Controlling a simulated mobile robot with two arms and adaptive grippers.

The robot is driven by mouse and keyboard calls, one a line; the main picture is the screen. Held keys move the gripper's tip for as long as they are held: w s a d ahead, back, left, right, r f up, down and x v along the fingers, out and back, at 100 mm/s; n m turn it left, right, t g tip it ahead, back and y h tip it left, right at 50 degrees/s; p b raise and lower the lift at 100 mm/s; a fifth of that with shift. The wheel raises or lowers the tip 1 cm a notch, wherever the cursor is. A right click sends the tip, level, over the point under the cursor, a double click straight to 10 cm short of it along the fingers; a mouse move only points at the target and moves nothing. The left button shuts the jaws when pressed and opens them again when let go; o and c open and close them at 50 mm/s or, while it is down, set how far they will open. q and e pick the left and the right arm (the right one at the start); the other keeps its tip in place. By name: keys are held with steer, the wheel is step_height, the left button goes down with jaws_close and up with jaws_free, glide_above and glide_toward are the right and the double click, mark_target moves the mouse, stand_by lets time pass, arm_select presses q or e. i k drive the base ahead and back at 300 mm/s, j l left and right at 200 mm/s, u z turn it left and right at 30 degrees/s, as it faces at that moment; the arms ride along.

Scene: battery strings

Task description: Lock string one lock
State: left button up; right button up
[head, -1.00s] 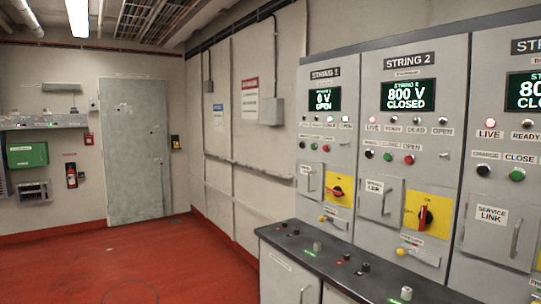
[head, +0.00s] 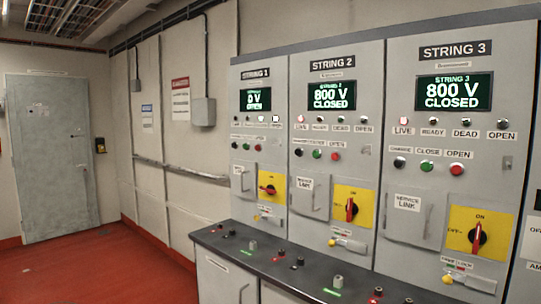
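The string 1 cabinet (head: 258,130) stands at the left end of the row. Its display (head: 256,100) reads 0 V, with a smaller line below that is hard to read. Its red switch handle (head: 267,189) sits on a yellow plate (head: 277,179) and lies roughly sideways. Below the plate is the string 1 lock fitting (head: 264,216), with a yellow knob and a pale bar; its exact state is too small to tell. The string 1 service link door (head: 243,181) looks shut. Neither of my grippers is in view.
The string 2 cabinet (head: 320,130) and string 3 cabinet (head: 420,140) both read 800 V CLOSED, their red handles upright. A dark counter (head: 232,241) with small knobs runs along the front. Red floor (head: 100,270) is open at left, before a grey door (head: 50,150).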

mark_target(256, 218)
steer(key=i+j, duration=0.45)
steer(key=i+j+z, duration=0.1)
steer(key=i+j, duration=0.35)
steer(key=j, duration=0.15)
steer(key=i+j, duration=0.45)
steer(key=i+j+z, duration=0.1)
steer(key=i+j, duration=0.35)
steer(key=j, duration=0.15)
